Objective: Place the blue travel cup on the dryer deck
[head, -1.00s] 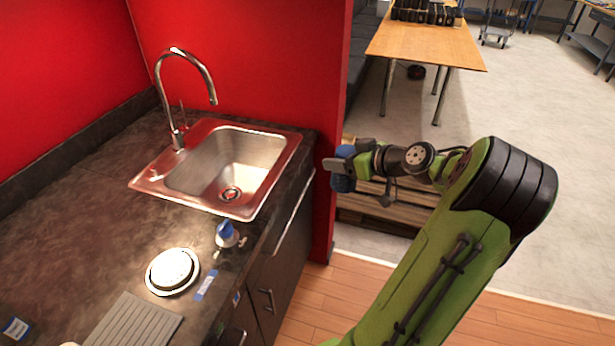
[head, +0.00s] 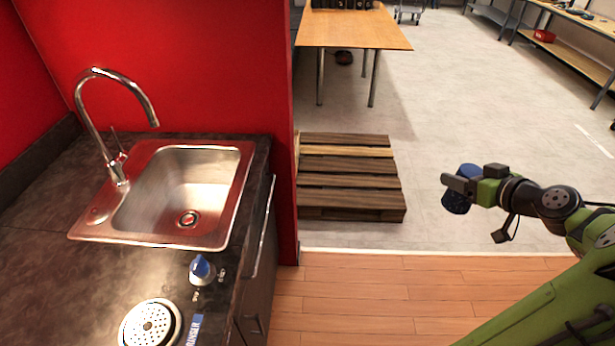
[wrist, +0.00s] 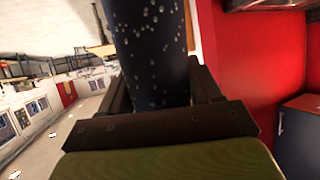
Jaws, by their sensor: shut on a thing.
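The blue travel cup (head: 457,203) is at the right in the head view, held in the air by my gripper (head: 464,183), away from the counter. The gripper is shut on it. In the wrist view the cup (wrist: 150,45) is a dark blue cylinder with pale specks or drops, between the two dark fingers; its far end is cut off by the frame. No dryer deck can be made out in the frames from now.
The dark counter (head: 55,270) at the left holds a steel sink (head: 190,190) with a tall faucet (head: 103,75), a blue-topped knob (head: 202,269) and a round perforated rinser (head: 150,325). A red wall end (head: 286,150) and a wooden pallet (head: 350,180) lie between counter and gripper.

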